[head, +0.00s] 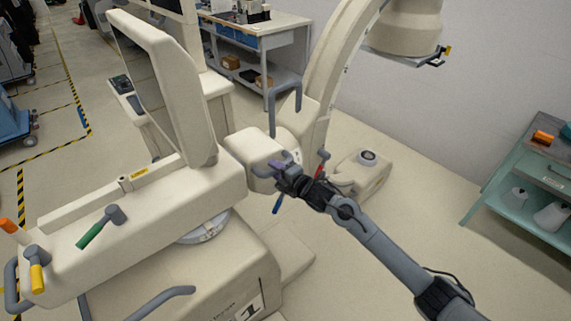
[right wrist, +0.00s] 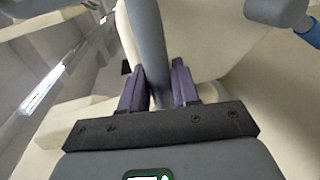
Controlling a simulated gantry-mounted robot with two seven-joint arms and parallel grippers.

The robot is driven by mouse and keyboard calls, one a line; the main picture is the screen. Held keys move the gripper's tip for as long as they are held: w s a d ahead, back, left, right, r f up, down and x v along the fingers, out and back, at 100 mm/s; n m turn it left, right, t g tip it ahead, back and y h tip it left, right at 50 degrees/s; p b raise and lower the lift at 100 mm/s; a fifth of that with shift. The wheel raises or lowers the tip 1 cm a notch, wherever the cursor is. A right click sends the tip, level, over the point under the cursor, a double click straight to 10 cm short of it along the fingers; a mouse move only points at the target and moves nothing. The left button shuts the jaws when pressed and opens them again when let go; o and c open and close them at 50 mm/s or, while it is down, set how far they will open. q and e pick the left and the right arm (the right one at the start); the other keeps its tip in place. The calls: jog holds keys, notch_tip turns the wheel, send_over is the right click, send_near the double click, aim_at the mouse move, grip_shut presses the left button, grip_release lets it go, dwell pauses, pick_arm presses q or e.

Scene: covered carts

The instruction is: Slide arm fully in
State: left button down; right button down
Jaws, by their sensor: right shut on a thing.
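The white C-arm machine stands in the head view, with a large curved arm (head: 325,85) rising at the right of its body. A pale rounded block (head: 250,146) at the end of the horizontal housing sits beside the curved arm. A grey bent handle (head: 272,112) stands up by this joint. My right gripper (head: 281,163) is at the block's right side. In the right wrist view, its purple fingers (right wrist: 157,88) are shut around a grey bar (right wrist: 148,45), which passes between them. The bar's far end is hidden. My left gripper is not in view.
A green (head: 95,232) and a yellow lever (head: 37,277) stick out at the machine's near left. A screen panel (head: 165,85) stands on the housing. A teal cart (head: 535,180) is at the right, and a workbench (head: 255,35) is behind.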

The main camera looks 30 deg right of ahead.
jog(key=shift+a, duration=0.5)
jog(key=c, duration=1.1)
grip_release()
jog(key=shift+d, duration=0.1)
jog(key=shift+o, duration=0.6)
jog(key=shift+w, duration=0.2)
jog(key=shift+d, duration=0.15)
jog(key=shift+s+d, duration=0.1)
jog(key=shift+s, duration=0.1)
jog(key=shift+s, duration=0.1)
jog(key=p+v, duration=0.1)
jog(key=v, duration=0.9)
jog(key=shift+s+r, duration=0.1)
jog(key=shift+s, duration=0.05)
